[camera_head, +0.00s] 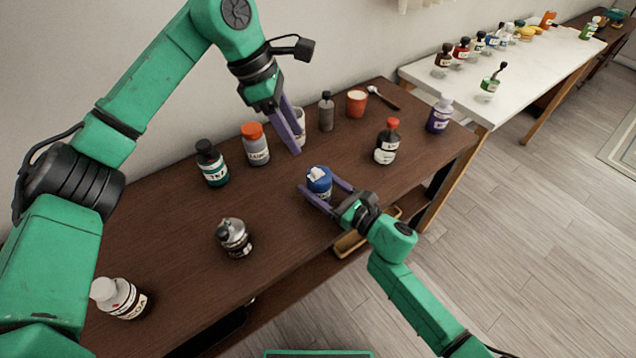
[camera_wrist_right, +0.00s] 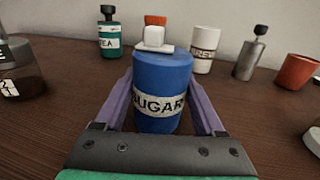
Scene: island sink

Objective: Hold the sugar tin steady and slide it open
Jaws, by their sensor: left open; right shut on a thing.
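The blue sugar tin (camera_head: 319,182) stands upright near the front edge of the brown table. Its label reads SUGAR in the right wrist view (camera_wrist_right: 162,82), and a white slide piece sits on top (camera_wrist_right: 154,38). My right gripper (camera_head: 326,190) is shut on the tin, with one purple finger on each side. My left gripper (camera_head: 297,142) is open above the back of the table, apart from the tin, up and left of it. Its fingers partly hide a white canister (camera_head: 299,122).
An orange-lidded canister (camera_head: 255,144) and a green tea canister (camera_head: 211,163) stand left of the tin. A red-capped bottle (camera_head: 387,142) stands right of it. A grey bottle (camera_head: 326,111) and an orange cup (camera_head: 356,103) are behind.

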